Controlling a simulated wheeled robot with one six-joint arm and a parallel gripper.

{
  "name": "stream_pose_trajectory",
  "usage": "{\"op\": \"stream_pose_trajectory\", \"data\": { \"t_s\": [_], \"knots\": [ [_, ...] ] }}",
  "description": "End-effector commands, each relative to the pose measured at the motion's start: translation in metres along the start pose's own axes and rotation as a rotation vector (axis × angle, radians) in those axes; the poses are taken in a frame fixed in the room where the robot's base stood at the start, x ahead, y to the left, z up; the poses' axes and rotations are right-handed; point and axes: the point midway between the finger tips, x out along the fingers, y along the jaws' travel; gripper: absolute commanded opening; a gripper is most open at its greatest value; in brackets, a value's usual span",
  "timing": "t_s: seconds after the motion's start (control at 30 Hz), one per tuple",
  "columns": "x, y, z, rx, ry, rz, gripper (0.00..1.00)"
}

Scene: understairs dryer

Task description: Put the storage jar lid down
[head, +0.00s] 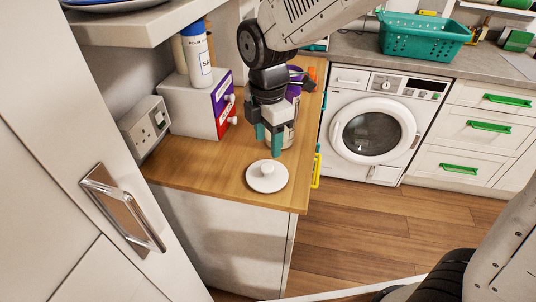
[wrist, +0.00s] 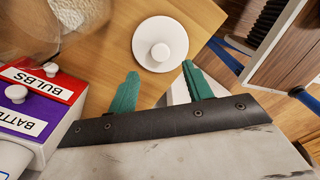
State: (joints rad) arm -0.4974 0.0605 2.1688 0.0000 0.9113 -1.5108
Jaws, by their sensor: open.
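The storage jar lid (head: 267,177) is a white disc with a round knob. It lies flat, knob up, on the wooden worktop near its front end. In the wrist view the lid (wrist: 160,46) shows whole, beyond the fingertips. My gripper (head: 267,142) is above the worktop, behind the lid in the head view, with its green fingers pointing down. In the wrist view its fingers (wrist: 159,80) are apart with nothing between them. A glass jar (head: 288,132) stands just behind the gripper and is partly hidden by it. A blurred, clear round shape also shows at the wrist view's upper left.
A box with purple and red labelled drawers (head: 200,105) and a wall socket (head: 147,127) stand left of the gripper. A purple container (head: 294,88) is behind it. A shelf (head: 140,24) overhangs at upper left. Bare worktop (head: 215,168) lies left of the lid; its edge is close on the right.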

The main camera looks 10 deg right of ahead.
Motion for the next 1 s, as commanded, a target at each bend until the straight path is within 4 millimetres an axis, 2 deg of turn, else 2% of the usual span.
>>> {"op": "stream_pose_trajectory", "data": {
  "t_s": [0.1, 0.2, 0.5, 0.6, 0.67, 0.77, 0.9, 1.0],
  "knots": [
    [-0.021, 0.0, 0.0, 0.0, 0.0, 0.002, 0.5],
    [-0.031, 0.0, 0.0, 0.0, 0.0, 0.0, 0.5],
    [-0.039, -0.001, 0.001, 0.008, 0.0, 0.0, 0.5],
    [-0.047, -0.011, 0.011, 0.087, 0.0, 0.007, 0.5],
    [-0.056, -0.025, 0.023, 0.195, 0.001, 0.016, 0.5],
    [-0.074, -0.062, 0.05, 0.473, 0.005, 0.035, 0.5],
    [-0.093, -0.129, 0.084, 0.956, 0.017, 0.063, 0.5],
    [-0.098, -0.176, 0.098, 1.292, 0.03, 0.082, 0.5]
  ]
}}
